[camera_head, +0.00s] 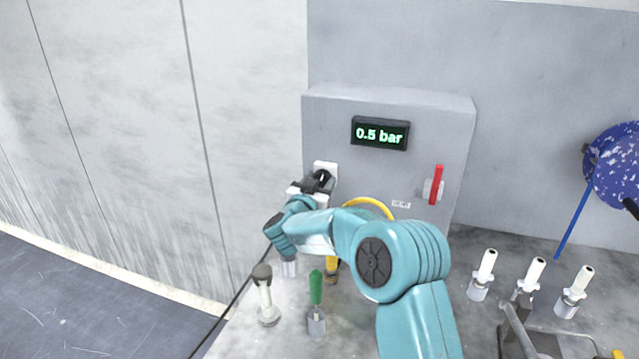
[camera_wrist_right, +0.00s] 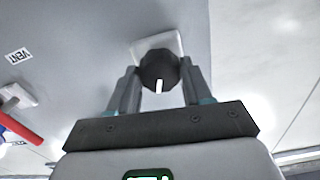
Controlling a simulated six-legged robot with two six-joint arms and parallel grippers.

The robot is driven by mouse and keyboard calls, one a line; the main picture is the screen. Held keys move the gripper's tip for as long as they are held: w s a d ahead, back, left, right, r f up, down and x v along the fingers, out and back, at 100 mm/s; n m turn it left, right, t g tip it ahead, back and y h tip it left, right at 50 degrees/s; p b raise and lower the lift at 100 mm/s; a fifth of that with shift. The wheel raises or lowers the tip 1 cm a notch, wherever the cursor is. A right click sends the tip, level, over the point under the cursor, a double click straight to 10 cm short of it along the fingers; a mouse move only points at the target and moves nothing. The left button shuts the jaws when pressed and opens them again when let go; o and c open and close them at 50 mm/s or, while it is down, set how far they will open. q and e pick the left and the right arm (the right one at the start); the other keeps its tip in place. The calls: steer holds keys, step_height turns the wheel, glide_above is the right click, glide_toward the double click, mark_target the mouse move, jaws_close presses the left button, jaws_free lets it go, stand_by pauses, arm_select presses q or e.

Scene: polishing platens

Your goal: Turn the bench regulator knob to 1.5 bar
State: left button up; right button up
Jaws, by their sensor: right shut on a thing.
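The grey regulator box (camera_head: 430,125) stands against the wall, and its display (camera_head: 380,133) reads 0.5 bar in green. The black knob (camera_wrist_right: 158,66) sits on a white square plate (camera_wrist_right: 170,42) on the box's face. Its white mark points toward the bottom of the wrist view. My right gripper (camera_wrist_right: 160,82) is shut on the knob, one finger on each side. In the head view, my right gripper (camera_head: 317,184) is at the white plate (camera_head: 326,167) on the box's lower left and hides most of the knob. My left gripper is out of view.
A red lever (camera_head: 436,184) is right of the knob, with a VENT label (camera_wrist_right: 19,56) near it. A yellow hose (camera_head: 370,203) curves behind my arm. Several handled tools, one green (camera_head: 316,288), stand on the bench. A blue speckled disc (camera_head: 612,170) is at the right.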

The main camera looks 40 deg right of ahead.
steer(key=m+b, duration=0.3)
steer(key=shift+f+m, duration=0.1)
steer(key=shift+m, duration=0.2)
steer(key=shift+r+m+b, duration=0.2)
steer(key=shift+m+b, duration=1.25)
steer(key=shift+m, duration=0.25)
steer(key=shift+r, duration=0.1)
steer(key=o, duration=1)
steer(key=shift+d, duration=0.1)
steer(key=shift+o, duration=0.2)
